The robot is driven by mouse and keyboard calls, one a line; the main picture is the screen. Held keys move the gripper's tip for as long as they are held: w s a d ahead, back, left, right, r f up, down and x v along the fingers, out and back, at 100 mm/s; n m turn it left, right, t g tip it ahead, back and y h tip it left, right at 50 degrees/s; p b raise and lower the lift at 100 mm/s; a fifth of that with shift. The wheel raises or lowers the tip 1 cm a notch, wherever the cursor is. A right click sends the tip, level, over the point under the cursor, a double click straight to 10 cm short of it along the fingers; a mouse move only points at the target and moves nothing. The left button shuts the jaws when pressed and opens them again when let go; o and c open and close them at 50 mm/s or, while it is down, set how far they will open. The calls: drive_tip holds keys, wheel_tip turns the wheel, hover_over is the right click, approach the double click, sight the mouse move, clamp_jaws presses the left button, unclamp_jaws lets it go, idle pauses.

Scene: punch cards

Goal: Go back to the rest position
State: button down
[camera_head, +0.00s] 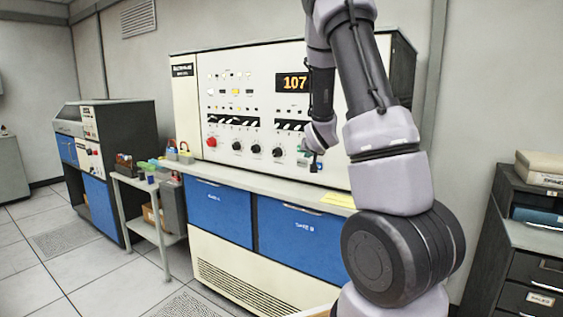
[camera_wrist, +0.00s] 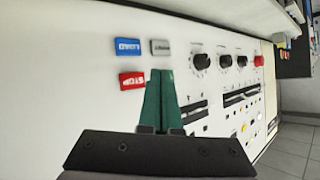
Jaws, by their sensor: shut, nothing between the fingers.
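My gripper (camera_wrist: 160,75) is shut and empty, its two green fingers pressed together. In the wrist view its tips lie over the white control panel (camera_wrist: 215,30), between a blue "LOAD" button (camera_wrist: 127,46), a grey button (camera_wrist: 160,47) and a red "STOP" button (camera_wrist: 131,80). I cannot tell whether the tips touch the panel. In the head view my gripper (camera_head: 312,160) is small and dark, in front of the lower right of the cream machine's panel (camera_head: 222,100). My arm rises above it and covers the machine's right side.
The machine has an orange "107" display (camera_head: 294,83), black knobs and blue drawers (camera_head: 217,208) under a ledge (camera_head: 265,185). A small cart (camera_head: 140,183) stands left of it. A dark cabinet (camera_head: 535,240) with books stands at the right. The tiled floor (camera_head: 90,270) is open at the left.

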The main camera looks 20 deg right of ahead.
drive_tip(key=s+a+r+g+y, duration=0.1)
drive_tip(key=s+a+r, duration=0.3)
drive_tip(key=s+r, duration=0.25)
drive_tip(key=s+a+r+g+y, duration=0.1)
drive_tip(key=s+a+r, duration=0.2)
drive_tip(key=s+r, duration=0.35)
drive_tip(key=s+a+r+g+y, duration=0.1)
drive_tip(key=s+a, duration=0.4)
drive_tip(key=s, duration=0.6)
drive_tip(key=s+a+r+n+g+y, duration=0.1)
drive_tip(key=s+a, duration=0.4)
drive_tip(key=s, duration=0.6)
drive_tip(key=shift+r+n+g+y, duration=0.3)
drive_tip(key=shift+r+g+y, duration=0.1)
drive_tip(key=shift+r+y, duration=0.15)
